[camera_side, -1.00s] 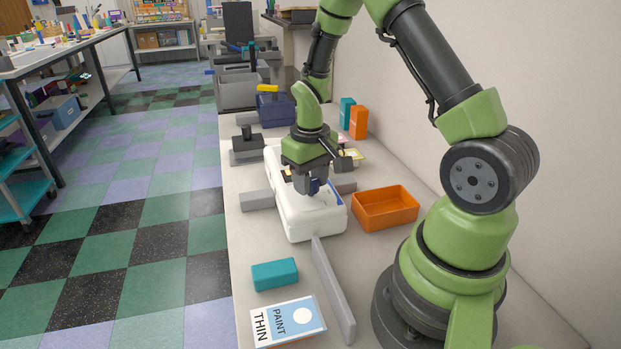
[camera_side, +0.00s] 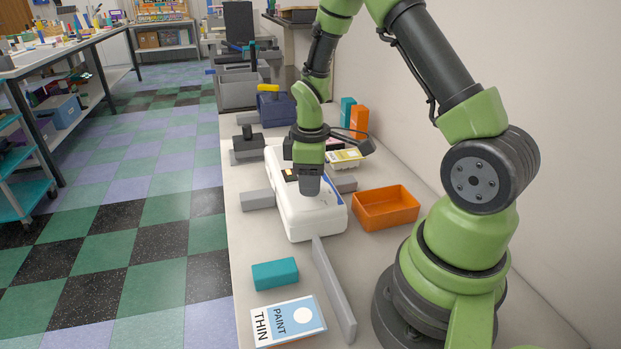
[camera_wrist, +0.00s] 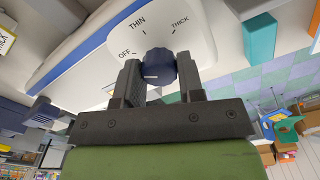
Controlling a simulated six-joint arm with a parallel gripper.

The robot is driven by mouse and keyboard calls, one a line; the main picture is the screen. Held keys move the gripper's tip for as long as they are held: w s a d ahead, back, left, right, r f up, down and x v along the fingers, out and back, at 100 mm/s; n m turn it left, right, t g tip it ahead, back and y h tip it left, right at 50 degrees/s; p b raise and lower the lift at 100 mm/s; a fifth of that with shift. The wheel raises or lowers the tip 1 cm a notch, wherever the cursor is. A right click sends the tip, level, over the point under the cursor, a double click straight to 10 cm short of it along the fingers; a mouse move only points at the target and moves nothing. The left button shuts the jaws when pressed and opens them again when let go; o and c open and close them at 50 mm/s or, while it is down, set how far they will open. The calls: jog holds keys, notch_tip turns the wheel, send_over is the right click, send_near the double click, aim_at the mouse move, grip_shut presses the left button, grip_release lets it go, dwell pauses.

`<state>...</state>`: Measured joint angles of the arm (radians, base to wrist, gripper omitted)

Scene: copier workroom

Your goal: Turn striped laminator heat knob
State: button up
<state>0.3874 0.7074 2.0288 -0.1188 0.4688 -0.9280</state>
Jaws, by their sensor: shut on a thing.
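The laminator (camera_side: 312,224) is a white box on the bench, with its dial panel (camera_wrist: 195,42) showing OFF, THIN and THICK labels in the wrist view. Its dark blue knob (camera_wrist: 158,62) has a short white stripe on the edge facing my wrist camera. My gripper (camera_wrist: 159,72) is shut on the knob, one finger on each side. In the side view my gripper (camera_side: 308,192) points down at the laminator top and hides the knob. I cannot tell exactly which label the knob's setting matches.
An orange tray (camera_side: 386,208) stands right of the laminator. Grey blocks (camera_side: 258,200) flank it. A teal block (camera_side: 275,273), a grey bar (camera_side: 333,290) and a paint card (camera_side: 290,322) lie in front. A blue bin (camera_side: 275,108) stands behind.

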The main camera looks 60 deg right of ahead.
jog(key=shift+n, duration=0.3)
jog(key=o, duration=0.9)
jog(key=shift+r, duration=0.1)
notch_tip(320, 180, up, 10)
jog(key=shift+f, duration=0.15)
